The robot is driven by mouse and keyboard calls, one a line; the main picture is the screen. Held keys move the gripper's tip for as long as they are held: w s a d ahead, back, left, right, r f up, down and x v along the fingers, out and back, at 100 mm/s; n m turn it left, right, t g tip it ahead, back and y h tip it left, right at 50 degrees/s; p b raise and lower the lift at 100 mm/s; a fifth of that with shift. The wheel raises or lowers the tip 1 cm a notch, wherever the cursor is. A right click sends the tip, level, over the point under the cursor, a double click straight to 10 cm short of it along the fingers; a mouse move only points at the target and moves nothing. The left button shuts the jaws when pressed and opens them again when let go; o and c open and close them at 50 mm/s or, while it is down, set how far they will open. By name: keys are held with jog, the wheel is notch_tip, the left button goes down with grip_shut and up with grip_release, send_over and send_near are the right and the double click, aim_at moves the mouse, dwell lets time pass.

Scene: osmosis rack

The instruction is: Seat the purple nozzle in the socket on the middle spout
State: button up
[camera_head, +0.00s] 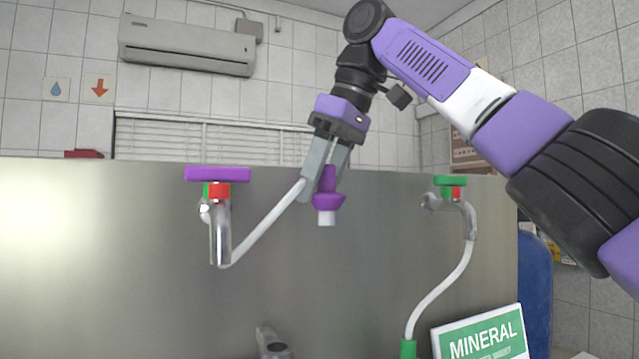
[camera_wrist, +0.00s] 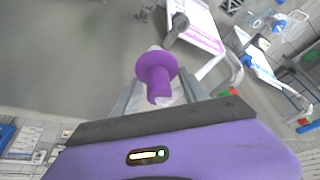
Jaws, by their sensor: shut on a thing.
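The purple nozzle (camera_head: 328,202) hangs between the fingers of my gripper (camera_head: 325,182), its white tip pointing down. The wrist view also shows the nozzle (camera_wrist: 156,80), with its wide purple collar beyond the fingers of my gripper (camera_wrist: 160,95). My gripper is shut on it. A white hose (camera_head: 262,224) runs from the left tap up to my gripper; its end is hidden behind a finger. The middle spout (camera_head: 272,345) shows at the bottom of the head view, below and left of the nozzle and apart from it. Its socket is not clear. A grey spout-like part (camera_wrist: 178,30) shows beyond the nozzle in the wrist view.
A tap with a purple handle (camera_head: 217,175) is on the left of the steel panel (camera_head: 120,260). A green-handled tap (camera_head: 452,184) on the right has a hose (camera_head: 440,287) down to a green nozzle (camera_head: 408,348). A MINERAL sign (camera_head: 482,336) stands lower right.

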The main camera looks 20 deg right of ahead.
jog(key=shift+s+f+b, duration=0.1)
jog(key=shift+f+b, duration=7.8)
jog(key=shift+f, duration=4.15)
jog(key=shift+f, duration=0.15)
jog(key=shift+w+d+f+b, duration=0.1)
jog(key=shift+w+f+b, duration=0.1)
jog(key=shift+f, duration=0.45)
jog(key=shift+w+f+b, duration=0.15)
jog(key=shift+f+b, duration=0.05)
jog(key=shift+f, duration=0.4)
